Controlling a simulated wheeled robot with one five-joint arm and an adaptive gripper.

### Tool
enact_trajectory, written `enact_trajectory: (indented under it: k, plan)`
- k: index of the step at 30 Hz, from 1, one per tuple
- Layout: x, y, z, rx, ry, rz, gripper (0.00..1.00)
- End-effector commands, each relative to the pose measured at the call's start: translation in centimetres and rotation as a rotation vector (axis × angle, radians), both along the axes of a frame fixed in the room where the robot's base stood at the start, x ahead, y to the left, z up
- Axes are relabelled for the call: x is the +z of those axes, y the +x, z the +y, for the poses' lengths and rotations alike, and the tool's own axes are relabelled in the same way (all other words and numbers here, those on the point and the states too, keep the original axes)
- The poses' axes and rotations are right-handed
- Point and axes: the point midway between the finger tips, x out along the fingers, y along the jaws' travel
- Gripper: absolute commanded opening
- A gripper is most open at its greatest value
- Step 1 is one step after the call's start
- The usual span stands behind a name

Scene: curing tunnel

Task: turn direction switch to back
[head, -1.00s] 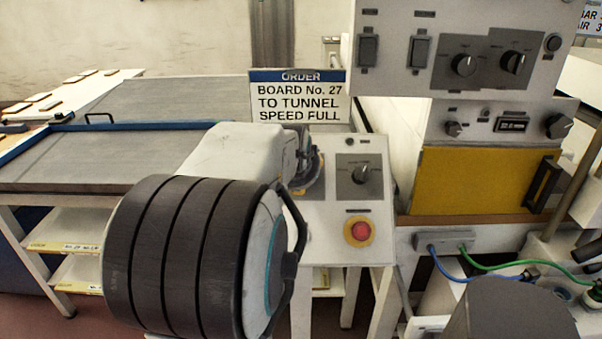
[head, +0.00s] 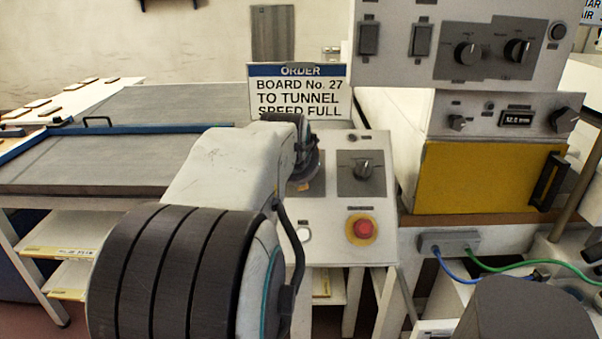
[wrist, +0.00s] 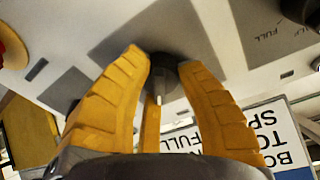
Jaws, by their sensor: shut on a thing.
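The direction switch (wrist: 163,66), a dark round knob on the sloping control panel, sits between the two yellow fingertips in the wrist view. My gripper (wrist: 164,68) is shut on it from both sides. In the head view my wrist and forearm cover the left part of the panel (head: 333,250), hiding the fingertips and the held knob. Another knob (wrist: 302,8), with a plate marked FULL, lies to the right in the wrist view.
An order sign (head: 297,92) stands just behind my wrist. On the panel are an uncovered knob (head: 362,168) and a red button (head: 362,228). A cabinet with a yellow door (head: 480,178) stands to the right, a flat grey table (head: 120,160) to the left.

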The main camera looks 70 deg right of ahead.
Motion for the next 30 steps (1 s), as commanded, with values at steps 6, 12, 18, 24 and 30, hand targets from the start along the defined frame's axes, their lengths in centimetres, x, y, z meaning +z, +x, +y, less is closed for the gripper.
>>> enact_trajectory:
  k: [6, 12, 18, 24, 30]
  plan:
    - [0.5, 0.1, -0.2, 0.001, -0.015, -0.004, 0.43]
    - [0.3, 0.1, -0.1, 0.001, -0.010, -0.003, 0.60]
    - [0.2, 0.1, -0.1, 0.000, -0.007, -0.002, 0.60]
    - [0.8, -0.1, 0.6, -0.001, -0.008, -0.002, 0.60]
    - [2.8, -0.5, 2.8, 0.000, -0.012, -0.004, 0.60]
